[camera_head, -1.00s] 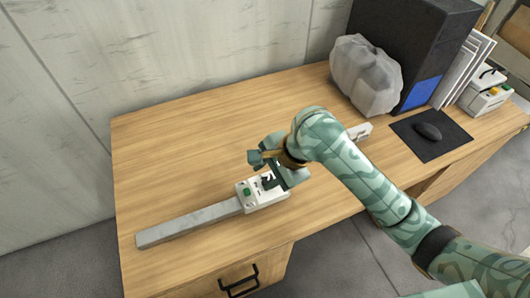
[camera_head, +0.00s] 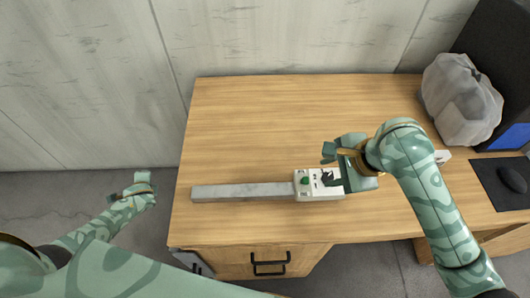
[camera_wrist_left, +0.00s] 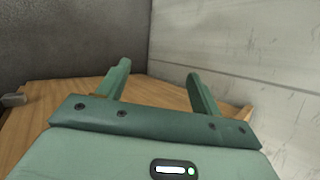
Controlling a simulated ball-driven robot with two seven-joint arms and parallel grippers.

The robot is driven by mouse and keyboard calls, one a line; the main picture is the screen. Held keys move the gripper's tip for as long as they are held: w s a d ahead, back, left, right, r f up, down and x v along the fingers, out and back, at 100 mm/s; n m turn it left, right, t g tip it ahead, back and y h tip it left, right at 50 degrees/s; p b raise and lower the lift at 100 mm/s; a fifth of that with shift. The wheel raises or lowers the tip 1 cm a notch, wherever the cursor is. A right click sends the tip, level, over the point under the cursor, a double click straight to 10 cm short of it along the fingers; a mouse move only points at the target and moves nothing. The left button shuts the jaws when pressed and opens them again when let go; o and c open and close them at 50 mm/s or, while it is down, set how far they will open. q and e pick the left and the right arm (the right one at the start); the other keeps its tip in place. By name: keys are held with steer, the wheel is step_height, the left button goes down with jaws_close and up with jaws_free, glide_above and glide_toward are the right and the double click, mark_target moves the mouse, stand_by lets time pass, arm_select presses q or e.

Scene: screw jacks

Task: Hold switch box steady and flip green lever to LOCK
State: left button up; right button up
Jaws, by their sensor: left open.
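The switch box (camera_head: 304,193) is white and lies near the front edge of the desk in the head view. It has a green knob or lever (camera_head: 305,181) on top and a dark part beside it. Its lettering is too small to read. My right gripper (camera_head: 336,167) is over the box's right end with its fingers apart, partly hiding it. Whether a finger touches the box I cannot tell. My left gripper (camera_head: 138,184) is open and empty, left of the desk and away from the box. Its spread fingers show in the left wrist view (camera_wrist_left: 158,78).
A long grey bar (camera_head: 243,191) extends left from the box along the wooden desk (camera_head: 260,120). A crumpled grey bag (camera_head: 460,100), a dark computer case (camera_head: 495,50) and a mouse on a black pad (camera_head: 490,176) are at right. The desk's back left is clear.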

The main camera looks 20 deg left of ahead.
arm_select(q)
steer(key=w+d+r+m+t+h, duration=0.1)
steer(key=w+d+r+t+h, duration=0.1)
steer(key=w+d+r, duration=0.65)
steer(key=w+d+r+m+t+h, duration=0.15)
steer(key=w+d+r, duration=0.35)
steer(key=w+r, duration=0.55)
steer(key=d+r+n+g+h, duration=0.2)
steer(key=d+n+g+h, duration=0.1)
steer(key=d, duration=1.4)
step_height(320, 180, up, 4)
steer(key=g, duration=0.7)
glide_above(265, 189)
steer(key=shift+m+t, duration=0.25)
steer(key=shift+m, duration=0.1)
step_height(265, 189, down, 16)
steer(key=shift+r, duration=0.25)
